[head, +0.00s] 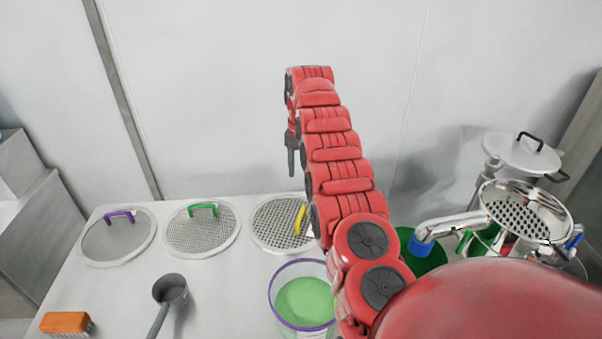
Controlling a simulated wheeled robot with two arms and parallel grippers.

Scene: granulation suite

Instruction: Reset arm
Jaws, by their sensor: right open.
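My right arm is red and reaches from the lower right up over the white table. Its gripper (292,155) points down at the upper middle, in front of the wall and above the table's back edge. Its jaws are open, small in view and seen side-on, with nothing visible between them. My left gripper is not in view.
Three round mesh sieves with purple (95,242), green (190,238) and yellow (272,222) handles lie along the back. A grey scoop (170,290), an orange brush (66,322) and a purple-rimmed tub of green powder (305,301) stand nearer. Metal equipment (523,208) crowds the right.

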